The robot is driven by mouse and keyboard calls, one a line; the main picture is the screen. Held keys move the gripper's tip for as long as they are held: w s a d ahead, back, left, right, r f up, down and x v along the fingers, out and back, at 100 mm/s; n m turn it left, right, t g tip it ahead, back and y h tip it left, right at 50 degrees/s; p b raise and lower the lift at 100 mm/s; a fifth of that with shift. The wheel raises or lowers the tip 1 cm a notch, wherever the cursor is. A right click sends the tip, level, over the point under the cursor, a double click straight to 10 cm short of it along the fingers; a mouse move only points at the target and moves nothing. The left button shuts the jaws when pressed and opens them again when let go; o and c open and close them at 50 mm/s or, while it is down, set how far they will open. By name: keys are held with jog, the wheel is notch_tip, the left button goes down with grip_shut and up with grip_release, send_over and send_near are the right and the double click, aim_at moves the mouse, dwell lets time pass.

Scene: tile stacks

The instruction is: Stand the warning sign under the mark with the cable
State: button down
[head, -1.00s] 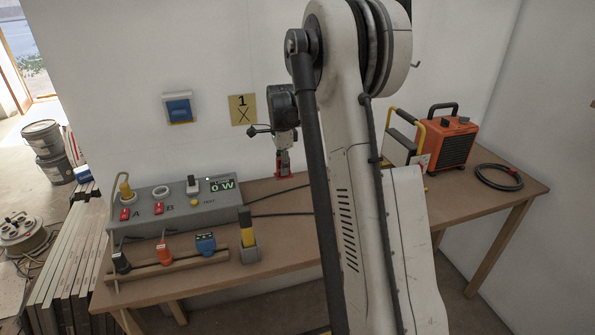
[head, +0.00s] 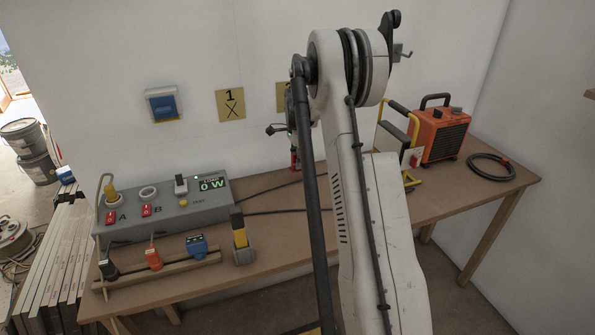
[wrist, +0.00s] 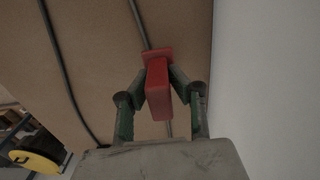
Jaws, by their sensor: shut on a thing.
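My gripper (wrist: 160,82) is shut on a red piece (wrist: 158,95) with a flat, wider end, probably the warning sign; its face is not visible. In the head view the red piece (head: 294,161) shows as a thin strip near the wall at the back of the table, mostly hidden behind my arm. I cannot tell whether it touches the table. A yellow mark with "1" and an X-like drawing (head: 230,104) is on the wall left of my gripper. A second yellow mark (head: 282,97) is mostly covered by my arm, its drawing hidden.
A grey test box (head: 165,207) and a wooden rack (head: 160,272) with several plugs stand on the left of the table (head: 275,243). Black cables (head: 275,211) run across it. An orange heater (head: 440,135) and a coiled cable (head: 491,167) are at the right.

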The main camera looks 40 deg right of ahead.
jog(key=shift+f, duration=2.05)
jog(key=shift+f, duration=0.15)
jog(key=c, duration=1.6)
grip_release()
